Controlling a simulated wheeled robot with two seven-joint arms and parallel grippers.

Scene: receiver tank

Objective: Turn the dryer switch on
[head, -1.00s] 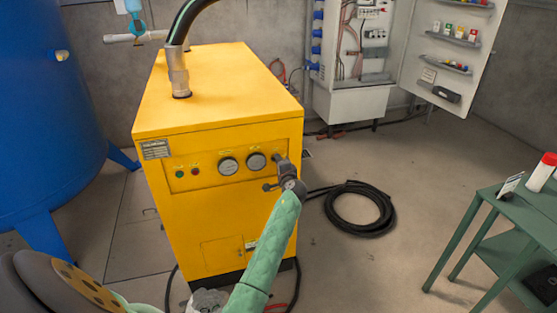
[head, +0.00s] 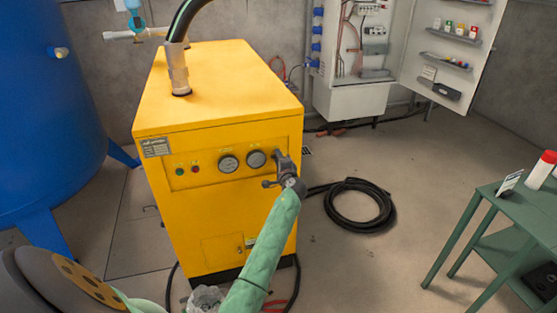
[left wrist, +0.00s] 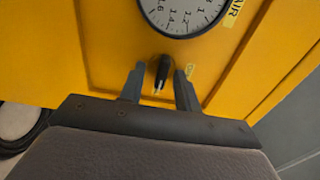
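The yellow dryer (head: 215,220) stands in the middle of the head view. Its front panel has a red and a green button (head: 194,169) and two round gauges (head: 228,164). In the left wrist view the black dryer switch (left wrist: 163,72), with a pale mark at its end, sits below a gauge (left wrist: 182,14). My left gripper (left wrist: 159,76) is open, with one finger on each side of the switch and a gap on both sides. In the head view my left gripper (head: 279,160) is at the panel's right end and hides the switch. My right gripper is not in view.
A blue tank (head: 45,120) stands left of the dryer. A coiled black hose (head: 382,211) lies on the floor to its right. A green table (head: 540,205) is at the right edge. An open electrical cabinet (head: 350,98) is at the back wall.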

